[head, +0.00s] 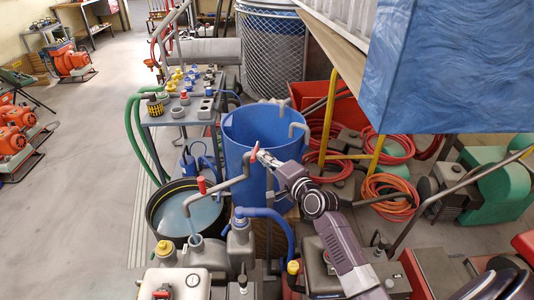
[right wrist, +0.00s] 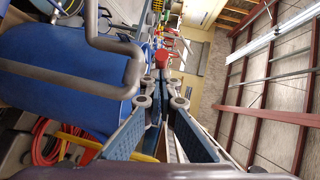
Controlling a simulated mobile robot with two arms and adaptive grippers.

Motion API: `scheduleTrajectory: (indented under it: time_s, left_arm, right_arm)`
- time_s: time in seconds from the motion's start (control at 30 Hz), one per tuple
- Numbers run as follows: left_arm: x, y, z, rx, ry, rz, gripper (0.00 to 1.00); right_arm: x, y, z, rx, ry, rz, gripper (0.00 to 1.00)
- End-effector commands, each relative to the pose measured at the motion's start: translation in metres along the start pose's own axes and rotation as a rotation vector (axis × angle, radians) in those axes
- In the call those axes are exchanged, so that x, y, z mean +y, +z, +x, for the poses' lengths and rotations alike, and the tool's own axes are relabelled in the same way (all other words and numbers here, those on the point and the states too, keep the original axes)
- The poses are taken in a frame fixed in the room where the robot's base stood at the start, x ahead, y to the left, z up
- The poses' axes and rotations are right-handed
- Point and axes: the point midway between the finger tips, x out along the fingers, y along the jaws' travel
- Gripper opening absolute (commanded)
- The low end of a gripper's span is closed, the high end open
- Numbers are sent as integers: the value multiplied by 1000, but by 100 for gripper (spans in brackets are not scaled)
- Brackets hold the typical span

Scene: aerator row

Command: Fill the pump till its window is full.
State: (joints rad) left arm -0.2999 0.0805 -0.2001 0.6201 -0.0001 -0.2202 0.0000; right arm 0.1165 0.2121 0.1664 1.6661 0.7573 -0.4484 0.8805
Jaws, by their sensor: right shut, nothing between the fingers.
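In the right wrist view the shut fingertips (right wrist: 163,82) point at a red knob (right wrist: 161,58). The grey pipe runs down left to a spout with a second red handle (head: 201,185). My left gripper is not in view.
A black tub of water (head: 159,214) stands behind the pump. A blue hose (head: 278,216) curves at its right. A table (head: 148,119) with fittings stands beyond. Orange hoses (head: 390,190) and yellow rails lie right of the barrel.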

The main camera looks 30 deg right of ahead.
Motion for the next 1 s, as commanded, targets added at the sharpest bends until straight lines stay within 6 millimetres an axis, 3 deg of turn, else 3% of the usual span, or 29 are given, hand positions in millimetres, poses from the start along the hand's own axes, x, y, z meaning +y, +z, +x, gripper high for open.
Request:
scheduleTrajectory:
  time_s: [0.03,0.33,1.0]
  left_arm:
    - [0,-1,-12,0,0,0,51]
    - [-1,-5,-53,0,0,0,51]
    - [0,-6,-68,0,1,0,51]
  right_arm:
    - [-6,2,0,13,3,8,0]
    - [-10,15,5,155,23,32,0]
    - [-10,36,25,149,21,21,0]
